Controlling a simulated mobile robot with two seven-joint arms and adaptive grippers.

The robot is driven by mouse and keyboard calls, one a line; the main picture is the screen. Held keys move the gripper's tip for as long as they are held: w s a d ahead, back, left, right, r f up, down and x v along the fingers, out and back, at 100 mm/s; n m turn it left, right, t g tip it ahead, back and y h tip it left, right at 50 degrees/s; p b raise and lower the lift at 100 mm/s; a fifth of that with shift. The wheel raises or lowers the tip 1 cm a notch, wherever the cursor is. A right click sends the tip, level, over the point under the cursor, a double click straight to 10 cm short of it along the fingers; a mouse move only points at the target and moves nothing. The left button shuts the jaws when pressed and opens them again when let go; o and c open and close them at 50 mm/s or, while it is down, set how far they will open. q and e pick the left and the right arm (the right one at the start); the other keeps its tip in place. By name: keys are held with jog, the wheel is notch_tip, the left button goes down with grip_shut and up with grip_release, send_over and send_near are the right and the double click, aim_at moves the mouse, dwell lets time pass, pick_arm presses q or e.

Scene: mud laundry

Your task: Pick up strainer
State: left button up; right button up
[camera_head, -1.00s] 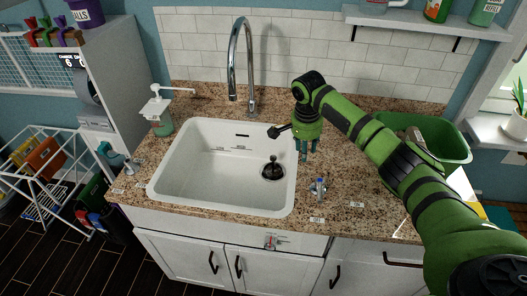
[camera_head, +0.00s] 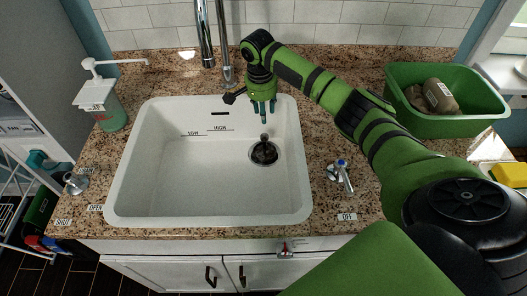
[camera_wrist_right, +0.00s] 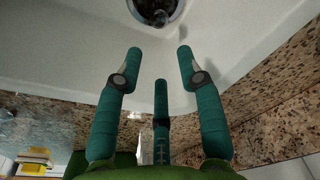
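The strainer (camera_head: 264,152) is dark and round with an upright knob. It sits in the drain at the right side of the white sink (camera_head: 160,212). In the right wrist view the strainer (camera_wrist_right: 157,10) shows at the top edge, partly cut off, beyond the fingertips. My right gripper (camera_head: 263,113) points down over the sink's back right part, above and slightly behind the strainer, not touching it. In the wrist view its teal fingers (camera_wrist_right: 158,62) are spread apart with nothing between them. My left gripper is not in view.
A tall metal faucet (camera_head: 224,60) stands behind the sink. A soap dispenser (camera_head: 107,105) is at the left. A small tap handle (camera_head: 342,175) stands right of the sink. A green tub (camera_head: 440,122) with a brown object sits on the right counter. The sink basin is otherwise empty.

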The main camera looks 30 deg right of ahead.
aim_at(264, 137)
jog(key=f+b, duration=0.3)
jog(key=f, duration=0.2)
jog(key=f+b, duration=0.2)
jog(key=f, duration=0.1)
jog(key=shift+w+f+b, duration=0.25)
jog(key=shift+w+b, duration=0.05)
jog(key=shift+w, duration=0.05)
jog(key=shift+f+b, duration=0.4)
jog(key=shift+s+f, duration=0.15)
jog(key=shift+f, duration=0.4)
jog(key=f, duration=0.5)
jog(key=shift+d+f, duration=0.35)
jog(key=shift+f, duration=0.05)
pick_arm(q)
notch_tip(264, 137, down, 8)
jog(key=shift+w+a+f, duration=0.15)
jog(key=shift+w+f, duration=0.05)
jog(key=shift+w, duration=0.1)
pick_arm(e)
grip_shut()
